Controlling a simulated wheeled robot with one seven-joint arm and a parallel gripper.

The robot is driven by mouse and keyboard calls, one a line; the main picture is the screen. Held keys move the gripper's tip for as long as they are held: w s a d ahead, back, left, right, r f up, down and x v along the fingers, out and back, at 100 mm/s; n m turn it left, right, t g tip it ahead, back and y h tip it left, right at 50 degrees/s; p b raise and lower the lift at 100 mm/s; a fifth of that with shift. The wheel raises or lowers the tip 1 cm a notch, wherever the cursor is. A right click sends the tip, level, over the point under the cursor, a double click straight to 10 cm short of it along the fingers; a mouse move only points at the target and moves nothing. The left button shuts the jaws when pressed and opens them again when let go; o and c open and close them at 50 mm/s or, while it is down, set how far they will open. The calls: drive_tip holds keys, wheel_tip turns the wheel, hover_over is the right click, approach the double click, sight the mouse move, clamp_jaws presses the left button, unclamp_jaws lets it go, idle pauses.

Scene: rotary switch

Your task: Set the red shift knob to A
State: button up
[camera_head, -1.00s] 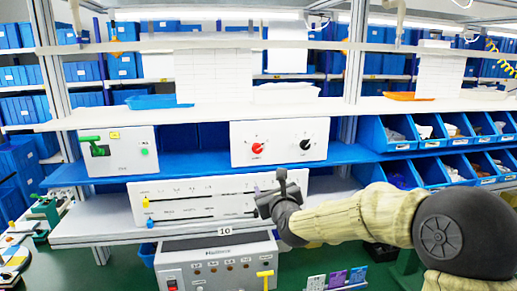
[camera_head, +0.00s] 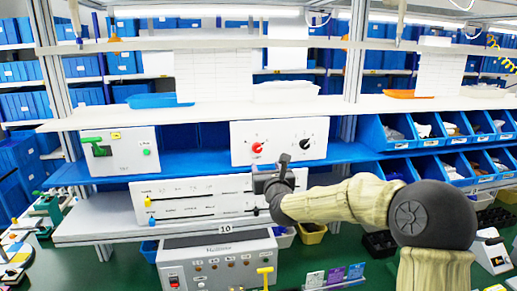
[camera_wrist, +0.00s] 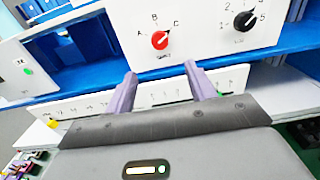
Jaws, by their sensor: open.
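The red shift knob (camera_head: 257,147) sits on the left half of a white panel box (camera_head: 237,156) on the blue shelf. In the wrist view the red knob (camera_wrist: 159,40) has the letters A, B and C around it, A at left, B on top and C at right. Its pointer seems turned toward C. My gripper (camera_head: 270,167) is just below the panel in the head view. In the wrist view my gripper (camera_wrist: 159,75) is open and empty, its two purple fingers below and on either side of the red knob, apart from it.
A black numbered knob (camera_wrist: 245,20) is on the same panel to the right. A white slider panel (camera_head: 185,198) stands on the shelf below. A box with a green handle (camera_head: 115,152) stands at left; blue bins (camera_head: 400,143) are at right.

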sight(258, 150)
drive_tip(key=p+x, duration=0.6)
drive_tip(key=x, duration=0.6)
drive_tip(key=shift+w+a+p, duration=0.15)
drive_tip(key=shift+w+p, duration=0.3)
drive_tip(key=shift+w, duration=0.1)
drive_tip(key=shift+c, duration=0.4)
drive_tip(key=c, duration=0.9)
drive_tip(key=shift+f, duration=0.1)
